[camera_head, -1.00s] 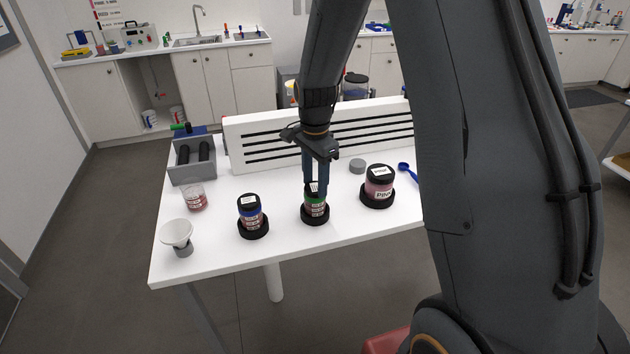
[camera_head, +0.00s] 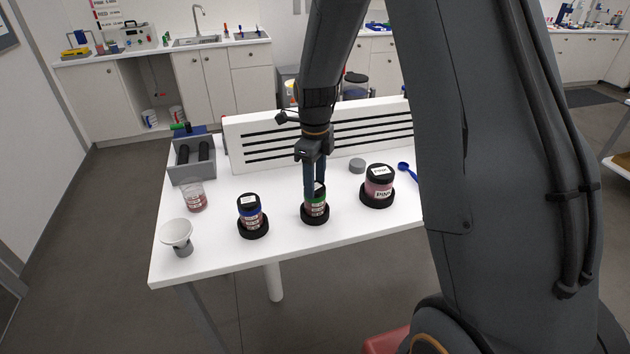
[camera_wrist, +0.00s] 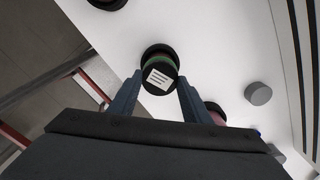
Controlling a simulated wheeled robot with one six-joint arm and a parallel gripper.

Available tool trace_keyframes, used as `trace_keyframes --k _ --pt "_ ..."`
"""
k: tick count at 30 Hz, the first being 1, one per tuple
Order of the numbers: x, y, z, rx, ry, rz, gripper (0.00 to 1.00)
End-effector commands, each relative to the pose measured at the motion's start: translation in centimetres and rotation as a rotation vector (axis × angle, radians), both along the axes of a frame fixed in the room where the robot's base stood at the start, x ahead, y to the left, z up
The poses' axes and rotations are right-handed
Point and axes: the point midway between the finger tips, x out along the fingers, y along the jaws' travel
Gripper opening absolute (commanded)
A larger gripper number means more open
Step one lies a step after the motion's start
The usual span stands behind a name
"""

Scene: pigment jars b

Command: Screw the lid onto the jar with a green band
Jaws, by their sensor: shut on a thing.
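The jar with a green band (camera_head: 318,207) stands upright in a black round holder (camera_head: 315,219) on the white table. A black lid with a white label sits on top of it; the lid (camera_wrist: 160,74) shows from above in the wrist view, with the green band around it. My gripper (camera_head: 314,192) points straight down over this jar, its two fingers shut on the lid from both sides. The fingers hide part of the lid in the head view, so I cannot tell how tightly it sits on the jar.
A blue-banded jar (camera_head: 251,215) in a holder stands to the left, a larger pink jar (camera_head: 379,185) to the right. A grey disc (camera_head: 357,166) lies behind. A slotted white panel (camera_head: 260,142) runs behind.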

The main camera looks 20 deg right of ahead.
Motion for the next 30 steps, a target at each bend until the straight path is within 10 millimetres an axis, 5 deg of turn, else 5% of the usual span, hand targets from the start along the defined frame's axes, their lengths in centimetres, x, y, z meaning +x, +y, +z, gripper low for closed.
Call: trace_keyframes --k 4,5,8,20,30 --pt "0.0 0.0 0.0 0.0 0.0 0.0 0.09" --pt "0.0 0.0 0.0 0.0 0.0 0.001 0.47" --pt "0.0 0.0 0.0 0.0 0.0 0.001 0.64" --pt "0.1 0.0 0.5 -0.001 -0.002 0.003 0.66" --pt "0.2 0.0 5.0 0.0 -0.004 0.002 0.66"
